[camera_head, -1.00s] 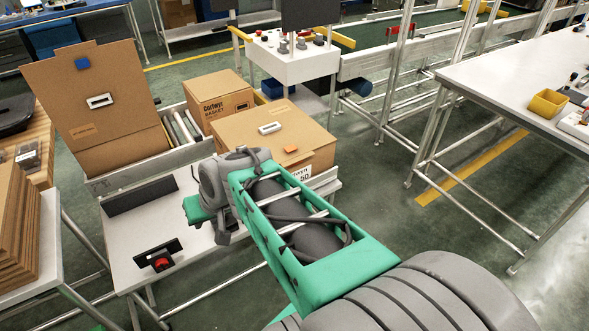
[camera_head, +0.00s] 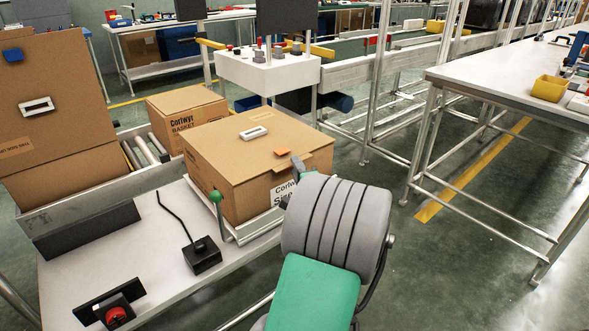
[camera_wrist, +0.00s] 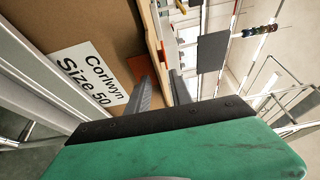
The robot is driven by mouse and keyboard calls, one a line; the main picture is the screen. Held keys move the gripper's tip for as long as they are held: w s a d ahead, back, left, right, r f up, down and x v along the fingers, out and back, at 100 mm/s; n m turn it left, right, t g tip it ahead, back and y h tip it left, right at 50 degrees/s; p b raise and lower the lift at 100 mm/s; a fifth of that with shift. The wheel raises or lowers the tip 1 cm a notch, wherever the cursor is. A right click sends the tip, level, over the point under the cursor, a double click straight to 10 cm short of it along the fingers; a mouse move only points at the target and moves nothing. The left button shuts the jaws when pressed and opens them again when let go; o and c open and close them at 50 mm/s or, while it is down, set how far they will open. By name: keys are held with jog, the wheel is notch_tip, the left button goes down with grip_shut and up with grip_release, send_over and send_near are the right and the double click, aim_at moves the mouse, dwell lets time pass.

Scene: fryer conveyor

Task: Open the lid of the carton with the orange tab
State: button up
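The carton with the orange tab (camera_head: 218,168) sits on the conveyor end with its lid shut. The orange tab (camera_head: 283,153) is at the lid's right front edge, beside a white handle (camera_head: 254,132). My gripper (camera_head: 299,166) is at the carton's front right, close to the tab, mostly hidden behind my arm. In the wrist view, my two fingers (camera_wrist: 161,82) are apart, with the lid edge (camera_wrist: 153,40) in line with the gap. The orange tab (camera_wrist: 139,66) shows just beyond the left finger. I cannot tell whether a finger touches it.
A carton with a blue tab (camera_head: 45,120) stands left with its lid raised. A smaller carton (camera_head: 185,110) sits behind.

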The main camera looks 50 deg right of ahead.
jog(key=shift+x, duration=0.8)
jog(key=shift+c, duration=0.4)
grip_shut()
dwell(0.4)
